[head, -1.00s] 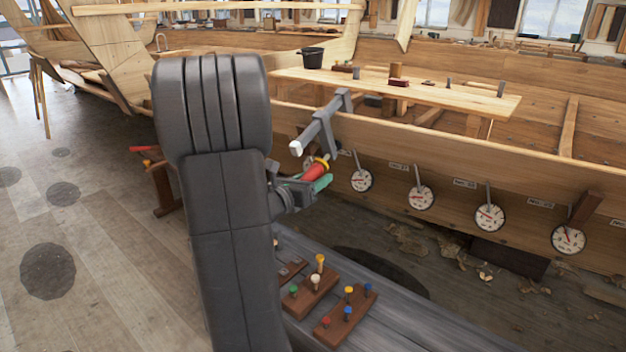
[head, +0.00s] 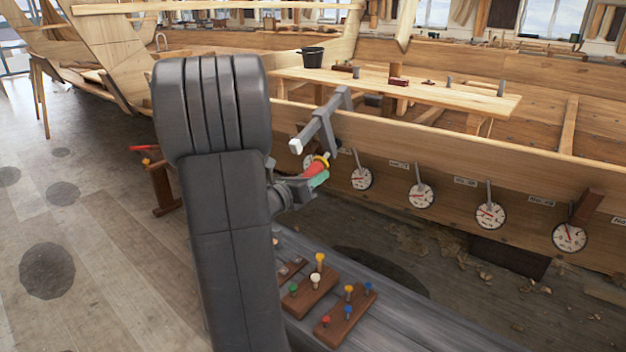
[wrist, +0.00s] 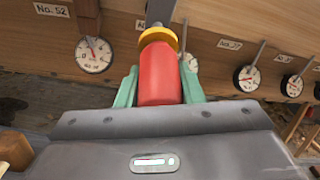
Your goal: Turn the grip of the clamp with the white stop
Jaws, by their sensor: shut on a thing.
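The clamp (head: 325,120) is a grey bar hooked over the top edge of the hull plank. Its white stop (head: 296,145) is at the near end of the bar. The red grip (head: 314,169) with a yellow collar (head: 321,161) sits below the bar. It also shows in the wrist view as a red grip (wrist: 159,76) under a yellow collar (wrist: 159,38). My gripper (head: 316,175) is shut on the red grip, with green fingers on both sides in the wrist view (wrist: 160,84). My arm hides part of the clamp's surroundings in the head view.
Several round gauges (head: 421,196) hang along the plank. A gauge under the label No. 52 (wrist: 94,54) is left of the grip. Wooden blocks with coloured pegs (head: 345,311) lie on a grey surface below. A workbench (head: 440,93) stands behind the plank.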

